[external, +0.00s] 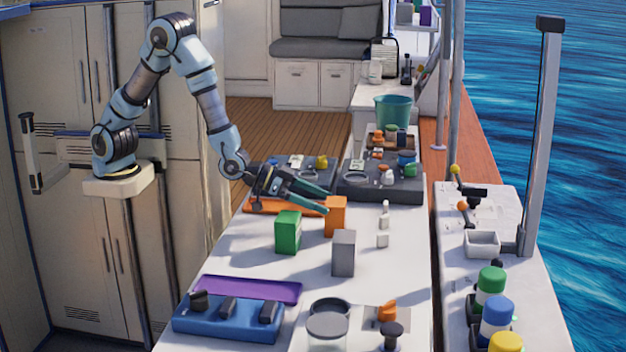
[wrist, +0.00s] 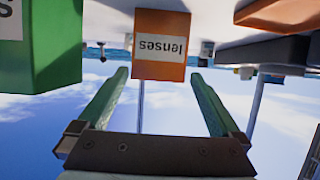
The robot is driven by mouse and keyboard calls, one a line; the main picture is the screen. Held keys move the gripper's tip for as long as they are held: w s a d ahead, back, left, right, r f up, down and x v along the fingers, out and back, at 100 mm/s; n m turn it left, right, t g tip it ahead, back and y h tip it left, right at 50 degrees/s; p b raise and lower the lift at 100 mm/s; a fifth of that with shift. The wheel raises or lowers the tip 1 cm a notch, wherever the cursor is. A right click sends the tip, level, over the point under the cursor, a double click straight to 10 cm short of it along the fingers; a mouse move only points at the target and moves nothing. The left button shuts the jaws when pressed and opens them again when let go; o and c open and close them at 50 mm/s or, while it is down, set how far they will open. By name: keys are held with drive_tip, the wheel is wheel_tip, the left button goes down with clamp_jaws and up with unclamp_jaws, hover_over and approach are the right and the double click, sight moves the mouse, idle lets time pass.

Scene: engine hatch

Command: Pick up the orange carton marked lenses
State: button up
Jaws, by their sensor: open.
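The orange carton (external: 336,217) stands upright on the white counter, near its middle. In the wrist view the same carton (wrist: 160,63) appears upside down, with a white label reading "lenses". My gripper (external: 327,201) is open and empty, reaching in from the left at the carton's upper part. In the wrist view my gripper's fingertips (wrist: 160,77) lie to either side of the carton's outline, with the carton centred in the gap. I cannot tell whether the tips are past its near face. The fingers hide a little of the carton in the external view.
A green carton (external: 288,232) stands close to the left and a grey carton (external: 343,254) nearer the camera. Small white bottles (external: 384,215) are to the right. An orange tray (external: 262,205) lies behind, under my gripper. Dark trays (external: 380,190) with small items stand farther back.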

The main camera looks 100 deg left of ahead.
sight(336, 208)
drive_tip(key=shift+p+x, duration=0.9)
drive_tip(key=shift+x, duration=1.45)
drive_tip(key=shift+s+d, duration=0.1)
drive_tip(key=shift+c, duration=0.2)
drive_tip(key=c, duration=1.2)
